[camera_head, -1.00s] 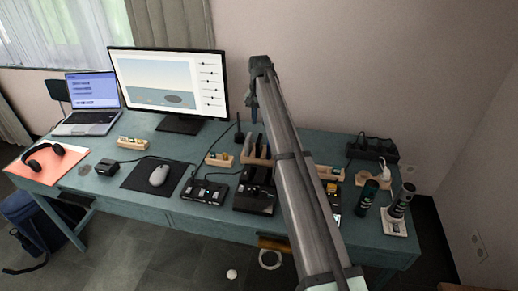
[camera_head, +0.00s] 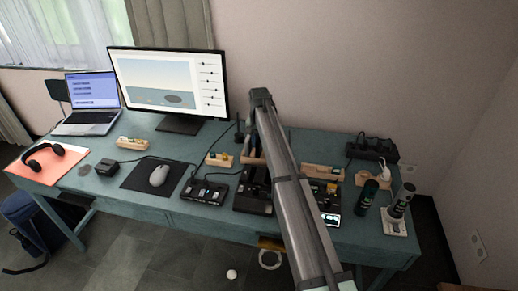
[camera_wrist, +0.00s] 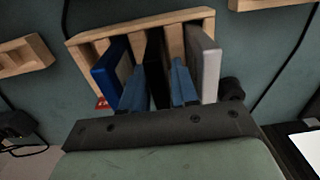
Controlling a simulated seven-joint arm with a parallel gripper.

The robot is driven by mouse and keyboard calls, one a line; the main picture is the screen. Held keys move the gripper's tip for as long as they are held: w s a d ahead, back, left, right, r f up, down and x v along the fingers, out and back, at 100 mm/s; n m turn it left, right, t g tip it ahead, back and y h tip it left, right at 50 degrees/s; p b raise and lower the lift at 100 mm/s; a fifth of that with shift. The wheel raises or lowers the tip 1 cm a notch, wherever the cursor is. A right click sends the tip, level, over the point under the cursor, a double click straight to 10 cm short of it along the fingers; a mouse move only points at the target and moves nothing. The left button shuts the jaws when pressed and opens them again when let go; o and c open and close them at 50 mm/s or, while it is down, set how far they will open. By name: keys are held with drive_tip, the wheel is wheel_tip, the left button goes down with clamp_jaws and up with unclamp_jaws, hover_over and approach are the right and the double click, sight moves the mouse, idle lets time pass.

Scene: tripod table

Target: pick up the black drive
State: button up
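The black drive (camera_wrist: 154,66) stands on edge in a wooden rack (camera_wrist: 95,37) in the wrist view, between a blue drive (camera_wrist: 107,74) on the left and a grey drive (camera_wrist: 206,66) on the right. My gripper (camera_wrist: 159,88) has its two bluish fingers apart, one on each side of the black drive. A narrow gap seems to show beside the drive; contact is not clear. In the head view my arm hides the gripper and most of the rack, and I cannot make out the black drive there.
Another wooden holder (camera_wrist: 22,56) lies left of the rack, and a wooden edge (camera_wrist: 262,4) shows at upper right. In the head view, black devices (camera_head: 205,192) stand near the table's front. A monitor (camera_head: 165,85) stands behind on the left, and two dark cylinders (camera_head: 369,195) stand on the right.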

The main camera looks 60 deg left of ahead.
drive_tip(key=shift+f, duration=0.15)
clamp_jaws()
idle(0.4)
